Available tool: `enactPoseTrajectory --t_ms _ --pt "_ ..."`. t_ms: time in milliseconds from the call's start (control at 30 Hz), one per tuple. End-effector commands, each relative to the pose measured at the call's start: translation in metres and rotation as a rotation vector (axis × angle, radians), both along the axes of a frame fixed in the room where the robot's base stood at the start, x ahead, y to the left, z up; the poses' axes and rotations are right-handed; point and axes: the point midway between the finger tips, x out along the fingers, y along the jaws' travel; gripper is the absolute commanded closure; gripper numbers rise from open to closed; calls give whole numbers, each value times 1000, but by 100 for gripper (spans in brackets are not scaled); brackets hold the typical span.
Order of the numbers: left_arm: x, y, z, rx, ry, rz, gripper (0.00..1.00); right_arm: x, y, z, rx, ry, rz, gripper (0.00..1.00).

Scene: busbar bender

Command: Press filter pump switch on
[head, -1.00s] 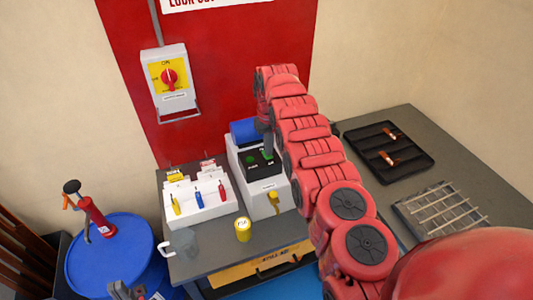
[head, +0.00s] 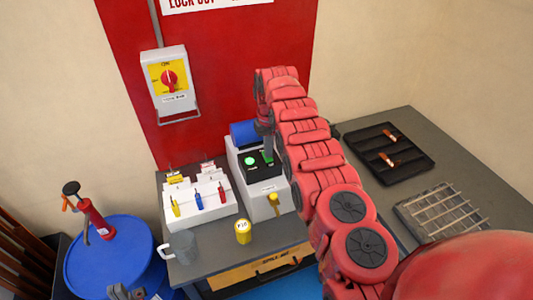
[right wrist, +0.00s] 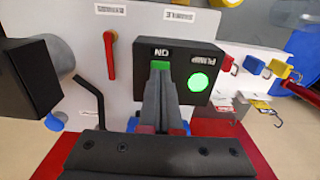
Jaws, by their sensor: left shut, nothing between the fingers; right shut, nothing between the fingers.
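The filter pump switch box is a black panel (head: 262,170) on a white cabinet. In the right wrist view the panel (right wrist: 180,56) reads "ON" and "PUMP", upside down. Its green rocker switch (right wrist: 160,66) is lit, and the round green lamp (right wrist: 199,82) beside it glows; the lamp also shows in the head view (head: 249,161). My right gripper (head: 267,154) is shut and empty, pointing down at the switch. Its fingertips (right wrist: 160,76) appear to touch the rocker and partly cover it. My left gripper (head: 125,292) is shut at the bottom left edge, mostly out of frame.
A blue drum (head: 108,262) with a red hand pump stands further left. A black tray (head: 388,153) lies right.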

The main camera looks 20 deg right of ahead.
Motion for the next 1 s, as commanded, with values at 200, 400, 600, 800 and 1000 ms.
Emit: enactPoseTrajectory --t_ms 200,400,600,800,1000 --pt "0 0 13 0 0 0 100 1 -1 21 0 -3 -1 100" --pt "0 0 14 0 0 0 100 1 0 39 0 -3 -1 100" --pt "0 0 27 0 0 0 100 0 0 59 0 0 0 100" --pt "0 0 29 0 0 0 100 0 0 62 0 1 0 100" --pt "0 0 28 0 0 0 100 0 0 62 0 1 0 100"
